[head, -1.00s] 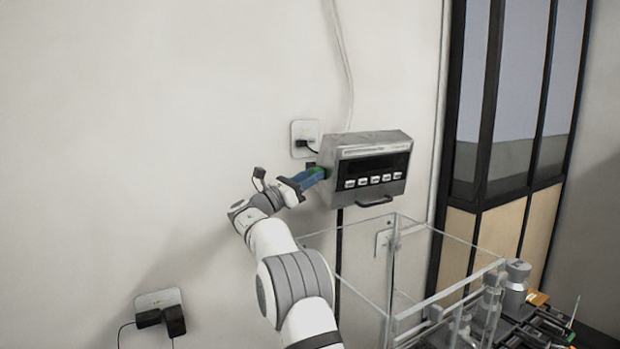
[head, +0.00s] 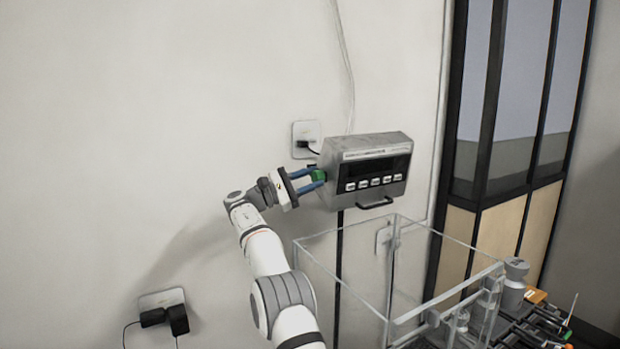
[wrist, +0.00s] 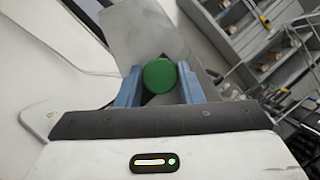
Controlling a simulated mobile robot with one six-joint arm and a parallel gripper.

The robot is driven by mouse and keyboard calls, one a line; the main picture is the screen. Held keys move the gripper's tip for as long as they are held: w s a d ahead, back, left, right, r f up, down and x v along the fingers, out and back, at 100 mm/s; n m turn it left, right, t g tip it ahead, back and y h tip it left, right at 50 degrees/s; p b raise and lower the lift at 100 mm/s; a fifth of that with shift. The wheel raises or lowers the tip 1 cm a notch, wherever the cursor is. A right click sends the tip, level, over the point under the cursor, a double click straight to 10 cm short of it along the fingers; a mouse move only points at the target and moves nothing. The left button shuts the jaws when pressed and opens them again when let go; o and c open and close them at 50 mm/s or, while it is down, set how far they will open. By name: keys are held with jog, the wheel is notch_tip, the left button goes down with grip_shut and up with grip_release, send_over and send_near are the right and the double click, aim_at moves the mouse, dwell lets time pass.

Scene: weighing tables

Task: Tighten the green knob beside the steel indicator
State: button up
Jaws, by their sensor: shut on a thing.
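The green knob (head: 318,175) sits on the left side of the steel indicator (head: 366,160), which is mounted on the wall. The indicator has a dark display and a row of white buttons. My gripper (head: 313,181) reaches the knob from the left, with one blue finger above it and one below. In the wrist view the round green knob (wrist: 160,76) lies between the two blue fingers of my gripper (wrist: 158,86). The gripper is shut on the knob. The knob's shaft is hidden.
A wall socket (head: 306,138) with a plug is just behind the knob, up and left of the indicator. A clear glass enclosure (head: 390,325) stands below. Another socket with black adapters (head: 165,318) is at lower left.

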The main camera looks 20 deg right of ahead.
jog(key=shift+m+g+y, duration=0.3)
jog(key=shift+m+g, duration=0.1)
jog(key=shift+m, duration=0.6)
jog(key=o, duration=1)
jog(key=shift+c, duration=0.2)
jog(key=shift+n, duration=0.4)
